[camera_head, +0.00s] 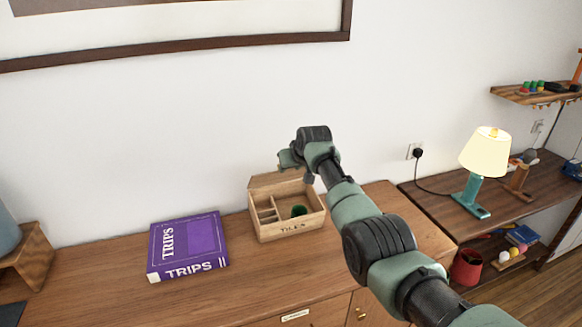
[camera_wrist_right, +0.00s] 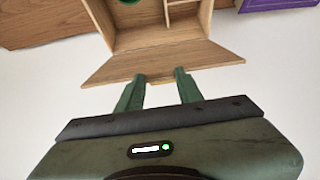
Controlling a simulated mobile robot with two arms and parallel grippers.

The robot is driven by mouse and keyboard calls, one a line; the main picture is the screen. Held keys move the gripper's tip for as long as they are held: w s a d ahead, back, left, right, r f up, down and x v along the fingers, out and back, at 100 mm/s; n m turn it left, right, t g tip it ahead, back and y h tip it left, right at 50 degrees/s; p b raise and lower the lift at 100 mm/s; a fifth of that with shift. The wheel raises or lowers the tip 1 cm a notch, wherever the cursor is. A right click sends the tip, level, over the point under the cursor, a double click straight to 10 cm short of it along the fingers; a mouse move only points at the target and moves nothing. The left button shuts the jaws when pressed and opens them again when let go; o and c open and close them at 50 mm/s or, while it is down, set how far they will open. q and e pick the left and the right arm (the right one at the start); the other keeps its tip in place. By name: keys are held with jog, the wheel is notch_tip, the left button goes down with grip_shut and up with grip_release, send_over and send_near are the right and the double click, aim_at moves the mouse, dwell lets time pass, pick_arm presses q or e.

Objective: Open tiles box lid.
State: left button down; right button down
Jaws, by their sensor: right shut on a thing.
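The light wooden tiles box (camera_head: 291,229) stands on the wooden cabinet, with lettering on its front wall. Its lid (camera_head: 270,182) stands raised at the back edge, and the compartments inside show. A dark green round thing (camera_head: 298,210) lies in the right compartment. My right gripper (camera_head: 292,167) reaches over from the right and is shut on the lid's free edge. In the right wrist view the two green fingertips (camera_wrist_right: 160,76) meet the edge of the lid (camera_wrist_right: 165,58), with the open box (camera_wrist_right: 143,40) beyond it. My left gripper is not in view.
A purple "TRIPS" box (camera_head: 188,243) lies left of the tiles box on the cabinet top (camera_head: 125,300). A wooden stand (camera_head: 28,258) is at the far left. A lit lamp (camera_head: 484,155) stands on a lower shelf at right. The wall is close behind the lid.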

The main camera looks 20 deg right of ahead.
jog(key=shift+r, duration=0.2)
jog(key=c, duration=0.9)
grip_release()
jog(key=shift+s+a, duration=0.1)
jog(key=shift+b+v, duration=0.7)
jog(key=shift+v, duration=3.2)
